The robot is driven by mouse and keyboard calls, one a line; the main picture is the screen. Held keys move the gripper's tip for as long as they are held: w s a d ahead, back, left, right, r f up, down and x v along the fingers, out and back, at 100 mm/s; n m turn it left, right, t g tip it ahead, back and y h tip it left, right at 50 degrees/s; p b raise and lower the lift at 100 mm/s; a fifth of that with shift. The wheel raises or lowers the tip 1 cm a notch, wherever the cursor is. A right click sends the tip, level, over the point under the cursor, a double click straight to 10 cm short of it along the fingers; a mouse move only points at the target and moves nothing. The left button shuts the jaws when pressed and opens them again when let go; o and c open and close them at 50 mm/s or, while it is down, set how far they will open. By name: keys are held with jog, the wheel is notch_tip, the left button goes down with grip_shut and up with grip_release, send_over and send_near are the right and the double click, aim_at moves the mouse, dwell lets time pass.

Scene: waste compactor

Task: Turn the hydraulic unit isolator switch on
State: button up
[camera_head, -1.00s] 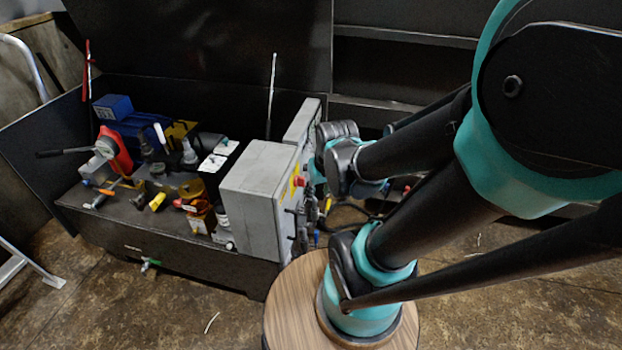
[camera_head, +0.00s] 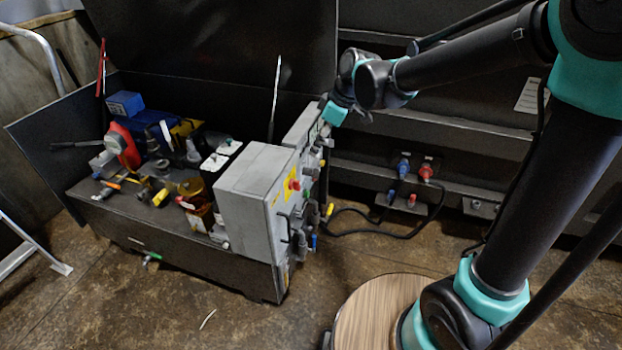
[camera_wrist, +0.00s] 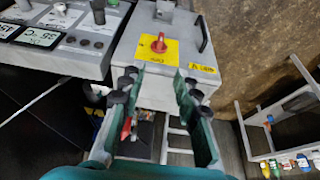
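In the wrist view a red rotary switch (camera_wrist: 159,44) sits on a yellow plate on a grey box (camera_wrist: 135,58). Its handle points roughly up and down in the picture. My gripper (camera_wrist: 159,86) is open and empty, its two fingers apart below the switch in the picture, not touching it. In the head view my gripper (camera_head: 334,113) is at the right side of the grey boxes, fingertips hard to make out. A red knob on a yellow plate (camera_head: 293,185) shows on the front grey box (camera_head: 243,205); I cannot tell whether it is the same switch.
A panel with displays and knobs (camera_wrist: 58,38) lies left of the switch in the wrist view; a black handle (camera_wrist: 204,33) is to its right. Blue and red connectors (camera_head: 427,171) and a black cable are on the dark wall. Open floor lies in front of the power unit (camera_head: 190,250).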

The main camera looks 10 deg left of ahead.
aim_at(298, 181)
jog(key=x, duration=1.6)
jog(key=shift+d, duration=0.1)
grip_shut()
jog(key=shift+w+g, duration=0.1)
jog(key=shift+g, duration=0.2)
jog(key=g, duration=0.3)
jog(key=w+f+m+g, duration=0.1)
jog(key=g, duration=0.2)
jog(key=w+m+g+y, duration=0.1)
jog(key=g, duration=0.2)
jog(key=shift+w+d+f, duration=0.15)
jog(key=shift+f, duration=0.05)
dwell(0.3)
